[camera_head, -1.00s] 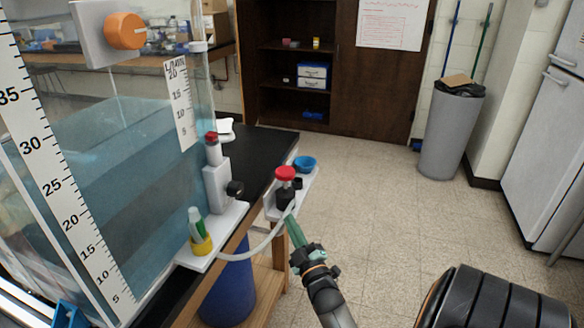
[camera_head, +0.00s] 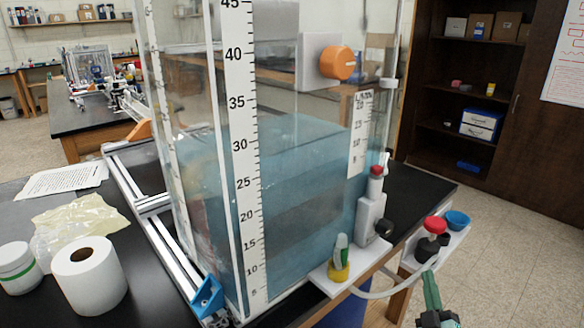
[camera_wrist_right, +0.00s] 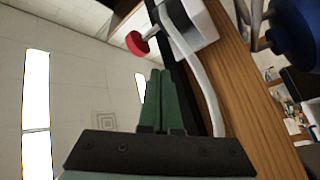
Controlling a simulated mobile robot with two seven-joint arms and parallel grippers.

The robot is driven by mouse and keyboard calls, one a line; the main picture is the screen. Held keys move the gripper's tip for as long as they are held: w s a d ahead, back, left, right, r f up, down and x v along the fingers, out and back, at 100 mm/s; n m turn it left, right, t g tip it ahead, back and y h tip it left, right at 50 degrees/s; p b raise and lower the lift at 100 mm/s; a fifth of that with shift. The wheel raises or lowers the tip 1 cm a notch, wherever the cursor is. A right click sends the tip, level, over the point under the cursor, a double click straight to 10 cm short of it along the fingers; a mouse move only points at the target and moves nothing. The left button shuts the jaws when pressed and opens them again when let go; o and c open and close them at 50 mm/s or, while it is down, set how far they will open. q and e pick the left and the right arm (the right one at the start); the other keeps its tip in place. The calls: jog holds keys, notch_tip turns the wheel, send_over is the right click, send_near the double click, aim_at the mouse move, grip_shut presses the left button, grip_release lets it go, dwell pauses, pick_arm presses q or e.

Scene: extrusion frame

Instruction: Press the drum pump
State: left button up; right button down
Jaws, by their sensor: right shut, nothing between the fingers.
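The drum pump appears to be the small black-bodied pump (camera_head: 428,247) with a round red cap (camera_head: 435,224), on a white bracket at the table's right end. A pale hose (camera_head: 380,294) runs from it toward the tank's front. My right gripper (camera_head: 430,275) has green fingers, shut and empty, just below and in front of the pump. In the right wrist view the shut fingers (camera_wrist_right: 160,75) point up toward the red cap (camera_wrist_right: 138,43), with a gap between them. I cannot tell whether the fingers touch the pump's body. My left gripper is out of view.
A tall water tank (camera_head: 300,190) with an orange knob (camera_head: 338,62) fills the middle. A second red-topped device (camera_head: 371,215) and a yellow-based holder (camera_head: 339,272) stand beside it. Open floor lies at the right.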

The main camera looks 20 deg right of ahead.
pick_arm(q)
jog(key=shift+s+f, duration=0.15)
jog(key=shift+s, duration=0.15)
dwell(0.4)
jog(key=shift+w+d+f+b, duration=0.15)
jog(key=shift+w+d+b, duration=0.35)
jog(key=shift+b, duration=0.25)
pick_arm(e)
notch_tip(320, 180, up, 8)
jog(key=d+n+t+y, duration=0.1)
jog(key=n+y, duration=0.2)
jog(key=y, duration=0.3)
jog(key=shift+w+d+r+n+t, duration=0.2)
jog(key=shift+w+d+n+t, duration=0.1)
jog(key=shift+w+t, duration=0.1)
jog(key=shift+w, duration=0.1)
